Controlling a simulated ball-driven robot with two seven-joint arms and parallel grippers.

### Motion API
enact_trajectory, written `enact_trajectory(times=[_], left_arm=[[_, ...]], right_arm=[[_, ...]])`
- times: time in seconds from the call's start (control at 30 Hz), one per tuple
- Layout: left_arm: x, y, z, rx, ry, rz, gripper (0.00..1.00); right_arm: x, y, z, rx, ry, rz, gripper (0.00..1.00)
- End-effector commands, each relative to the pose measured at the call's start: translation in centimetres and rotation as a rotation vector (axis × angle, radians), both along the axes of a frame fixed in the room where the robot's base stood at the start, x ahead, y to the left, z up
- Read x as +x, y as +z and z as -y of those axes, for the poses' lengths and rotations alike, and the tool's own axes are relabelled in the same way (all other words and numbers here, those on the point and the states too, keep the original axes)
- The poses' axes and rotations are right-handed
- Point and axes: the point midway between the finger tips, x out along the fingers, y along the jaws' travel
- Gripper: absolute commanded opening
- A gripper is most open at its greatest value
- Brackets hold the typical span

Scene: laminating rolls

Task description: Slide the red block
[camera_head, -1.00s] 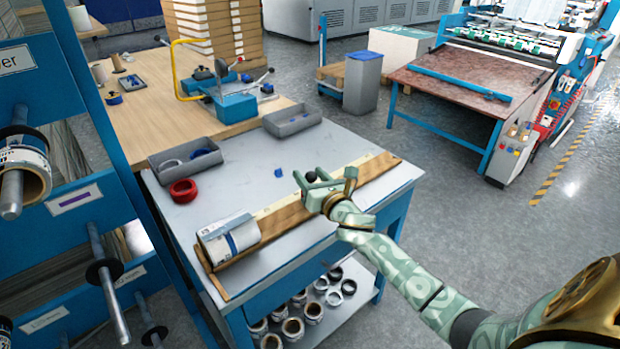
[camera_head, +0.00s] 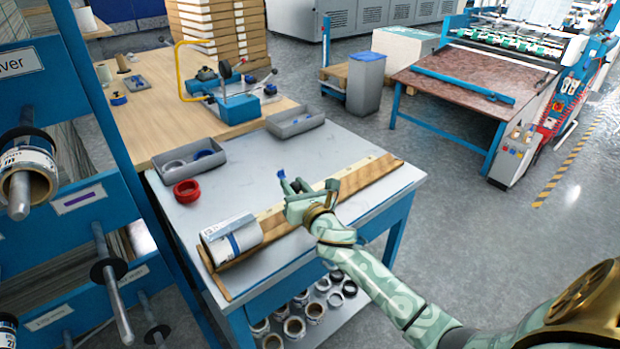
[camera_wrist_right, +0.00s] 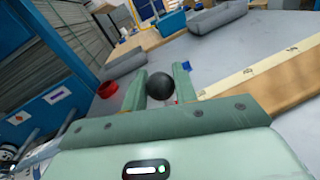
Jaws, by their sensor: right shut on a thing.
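I see no clear red block; the only red thing on the grey-topped table (camera_head: 345,150) is a red ring (camera_head: 187,191), like a tape roll. It also shows in the right wrist view (camera_wrist_right: 107,90). The head view does not show the ball clearly. A small blue piece (camera_head: 281,174) lies by the fingertips. My left gripper is not in view.
A wooden strip with a pale ruler (camera_head: 368,173) runs along the table's front, a white roll (camera_head: 231,238) at its left end. Grey trays (camera_head: 190,163) (camera_head: 295,121) stand along the back edge. The table behind the gripper is mostly clear.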

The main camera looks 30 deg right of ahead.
Motion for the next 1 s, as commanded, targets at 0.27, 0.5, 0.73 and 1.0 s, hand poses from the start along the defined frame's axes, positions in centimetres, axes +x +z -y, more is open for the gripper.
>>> enact_trajectory(times=[0.27, 0.5, 0.73, 1.0], left_arm=[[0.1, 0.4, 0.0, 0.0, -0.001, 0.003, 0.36], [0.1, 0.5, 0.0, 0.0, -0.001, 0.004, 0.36], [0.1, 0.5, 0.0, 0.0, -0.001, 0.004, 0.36], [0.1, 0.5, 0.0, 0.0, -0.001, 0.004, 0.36]], right_arm=[[-0.5, 0.0, -6.5, 0.005, 0.003, -0.001, 0.0], [-0.8, -0.1, -9.3, 0.002, 0.002, -0.001, 0.0], [-0.8, -0.1, -9.7, 0.0, 0.002, -0.002, 0.0], [-0.8, -0.1, -9.7, 0.0, 0.002, -0.002, 0.49]])
